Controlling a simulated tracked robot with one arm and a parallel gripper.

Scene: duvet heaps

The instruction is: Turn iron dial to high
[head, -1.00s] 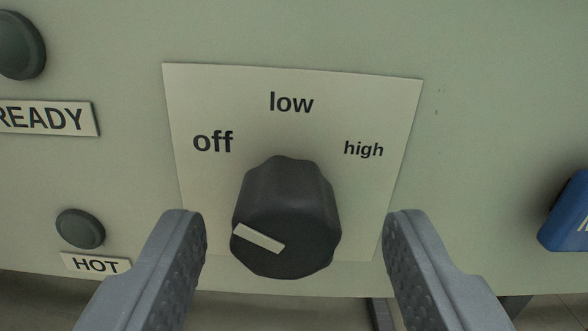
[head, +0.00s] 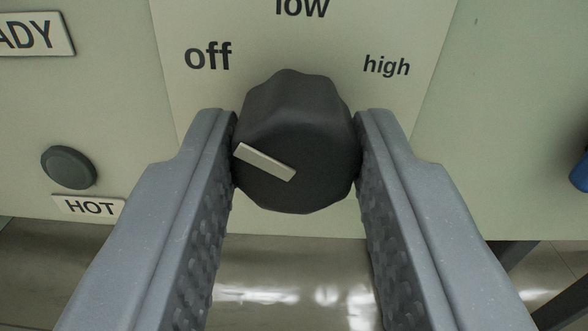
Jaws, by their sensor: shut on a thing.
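The iron dial (head: 300,135) is a black fluted knob in the upper middle of the head view. Its pale pointer bar (head: 264,161) slants up to the left, its outer end on the side of the "off" label (head: 208,56). The "low" label (head: 302,8) is cut by the top edge, and the "high" label (head: 386,66) is at the upper right. My gripper (head: 297,150) is shut on the dial, one grey finger against its left side and one against its right.
A dark round lamp (head: 69,167) sits on the panel at the left, above a "HOT" label (head: 89,206). A cut-off "READY" label (head: 35,36) is at the upper left. A blue part (head: 580,173) shows at the right edge. Shiny floor lies below the panel.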

